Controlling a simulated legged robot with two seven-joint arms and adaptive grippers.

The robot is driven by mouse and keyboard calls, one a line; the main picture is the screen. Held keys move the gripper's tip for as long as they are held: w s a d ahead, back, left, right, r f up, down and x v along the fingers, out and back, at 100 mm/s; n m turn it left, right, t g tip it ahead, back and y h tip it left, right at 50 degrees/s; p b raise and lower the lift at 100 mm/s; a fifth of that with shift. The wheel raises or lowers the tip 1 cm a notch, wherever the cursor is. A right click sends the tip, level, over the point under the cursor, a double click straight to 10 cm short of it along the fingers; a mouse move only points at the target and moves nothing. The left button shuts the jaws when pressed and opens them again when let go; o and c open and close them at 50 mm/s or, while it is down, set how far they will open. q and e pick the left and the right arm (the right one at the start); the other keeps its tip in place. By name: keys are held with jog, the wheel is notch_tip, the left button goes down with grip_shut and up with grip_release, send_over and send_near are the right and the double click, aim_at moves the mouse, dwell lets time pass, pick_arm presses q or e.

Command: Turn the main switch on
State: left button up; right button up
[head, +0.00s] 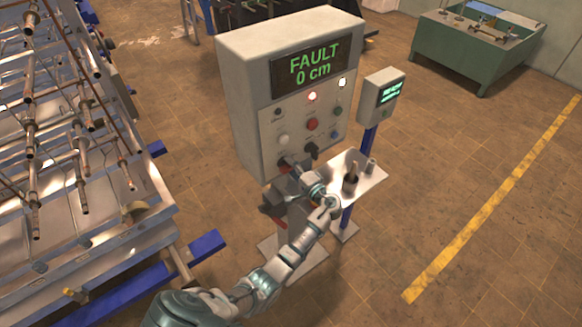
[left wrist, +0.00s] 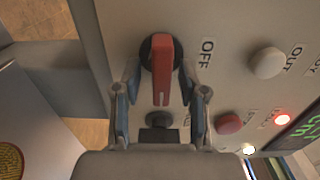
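The main switch is a red lever handle (left wrist: 161,70) on a round black base, on the face of a grey control box (head: 250,110). In the left wrist view it points along the gripper, beside the word OFF. My left gripper (left wrist: 162,92) is open, with one finger on each side of the red handle and a visible gap to each. In the head view my left gripper (head: 291,165) is at the lower left of the box face and mostly hides the switch. My right gripper is not in view.
The box display (head: 312,65) reads FAULT 0 cm. A black knob (head: 311,151) and several buttons sit near the switch. A small shelf (head: 368,180) and a small screen box (head: 381,97) stand to the right. A metal rack (head: 80,150) fills the left; open floor lies right.

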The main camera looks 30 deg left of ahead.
pick_arm(q)
jog(key=shift+s, duration=0.15)
jog(key=v, duration=1.2)
jog(key=shift+w+f, duration=0.15)
jog(key=shift+w, duration=0.1)
